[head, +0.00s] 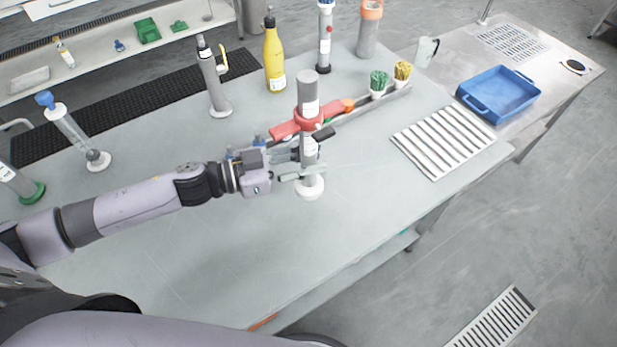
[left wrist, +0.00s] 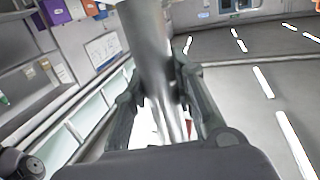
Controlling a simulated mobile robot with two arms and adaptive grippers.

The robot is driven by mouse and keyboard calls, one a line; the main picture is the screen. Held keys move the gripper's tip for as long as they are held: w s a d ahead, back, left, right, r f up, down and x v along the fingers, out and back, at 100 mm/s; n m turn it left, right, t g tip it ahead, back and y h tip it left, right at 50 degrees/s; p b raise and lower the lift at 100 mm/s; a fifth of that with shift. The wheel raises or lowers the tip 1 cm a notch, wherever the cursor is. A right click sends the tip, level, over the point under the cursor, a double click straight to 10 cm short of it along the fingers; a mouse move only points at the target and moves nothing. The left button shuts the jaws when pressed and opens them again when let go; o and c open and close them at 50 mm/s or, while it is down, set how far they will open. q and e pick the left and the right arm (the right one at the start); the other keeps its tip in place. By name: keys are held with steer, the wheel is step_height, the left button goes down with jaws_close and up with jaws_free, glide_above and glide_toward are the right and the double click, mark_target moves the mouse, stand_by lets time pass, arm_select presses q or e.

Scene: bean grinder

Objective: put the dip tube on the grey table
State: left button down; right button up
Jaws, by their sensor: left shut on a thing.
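My left gripper (head: 298,163) is shut on a tall grey tube (head: 308,92) with a white label, a red collar (head: 311,120) and a white round base (head: 309,189). I cannot tell for certain that this is the dip tube. It stands upright over the middle of the grey table (head: 220,240); I cannot tell whether its base touches the top. In the left wrist view, a shiny metal shaft (left wrist: 152,50) runs between the two fingers of the left gripper (left wrist: 160,95). My right gripper is not in view.
A grey tube stand (head: 213,85), a yellow bottle (head: 275,60) and a blue-topped plunger tube (head: 72,132) stand further back. A narrow tray (head: 395,94) with green and yellow bundles and a slatted white rack (head: 443,140) lie right. A blue crate (head: 500,93) is beyond. The front of the table is clear.

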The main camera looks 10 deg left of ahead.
mark_target(302, 181)
arm_select(q)
steer(key=shift+f, duration=2.9)
steer(key=shift+f, duration=0.1)
steer(key=shift+f, duration=0.1)
steer(key=c, duration=1.3)
jaws_free()
steer(key=shift+c, duration=0.2)
